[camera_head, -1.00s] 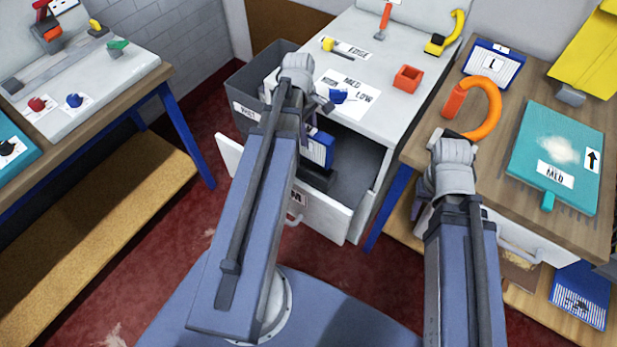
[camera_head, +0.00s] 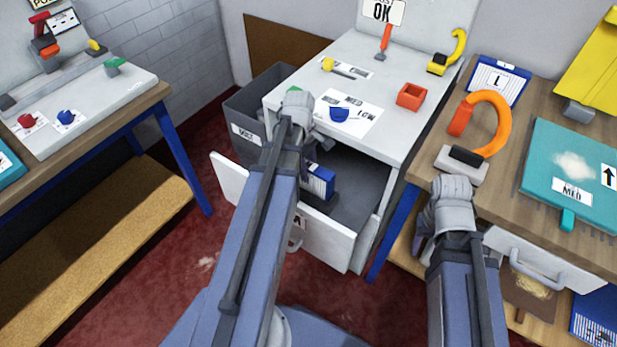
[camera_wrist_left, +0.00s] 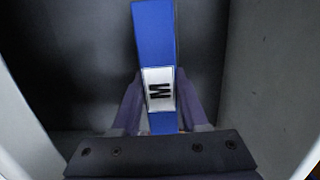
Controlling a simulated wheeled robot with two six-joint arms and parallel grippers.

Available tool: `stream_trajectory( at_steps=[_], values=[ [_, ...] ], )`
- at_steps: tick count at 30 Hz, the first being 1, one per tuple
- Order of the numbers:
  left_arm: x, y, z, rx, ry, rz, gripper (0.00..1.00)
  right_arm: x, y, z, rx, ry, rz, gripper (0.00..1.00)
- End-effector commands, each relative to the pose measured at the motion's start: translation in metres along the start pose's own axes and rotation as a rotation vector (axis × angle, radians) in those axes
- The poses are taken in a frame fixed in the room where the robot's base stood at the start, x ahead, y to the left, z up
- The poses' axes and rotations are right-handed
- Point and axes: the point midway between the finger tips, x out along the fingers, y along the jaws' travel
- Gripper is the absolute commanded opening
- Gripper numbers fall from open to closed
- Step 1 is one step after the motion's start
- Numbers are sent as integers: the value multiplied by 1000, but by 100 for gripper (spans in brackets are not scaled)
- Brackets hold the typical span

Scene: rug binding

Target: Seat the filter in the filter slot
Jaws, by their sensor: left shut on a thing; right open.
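The blue filter (camera_head: 321,181) with a white label is in the open drawer under the white desk. In the left wrist view the filter (camera_wrist_left: 155,45) shows its label, an M. My left gripper (camera_wrist_left: 160,100) is shut on it, one finger on each side.
The drawer (camera_head: 325,240) stands pulled out, its walls close around the left gripper. A grey bin (camera_head: 237,110) is left of the desk. The right table holds an L-marked filter (camera_head: 497,80), an orange hook (camera_head: 505,125) and a teal board (camera_head: 545,150).

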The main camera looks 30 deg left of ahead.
Motion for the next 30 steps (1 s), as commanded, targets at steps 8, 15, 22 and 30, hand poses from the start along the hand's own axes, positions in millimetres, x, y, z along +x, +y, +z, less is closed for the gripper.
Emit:
stream_trajectory(
  at_steps=[8, 15, 22, 30],
  values=[
    [33, 0, -4, 0, 0, 0, 0, 33, -3, -2, 0, 0, 0, 50],
    [31, 0, -4, 0, 0, 0, 0, 31, -3, -2, 0, 0, 0, 50],
    [34, 0, -4, 0, 0, 0, 50, 34, -3, -2, 0, 0, 0, 50],
    [34, 0, -4, 0, 0, 0, 73, 34, -3, -2, 0, 0, 0, 50]
  ],
)
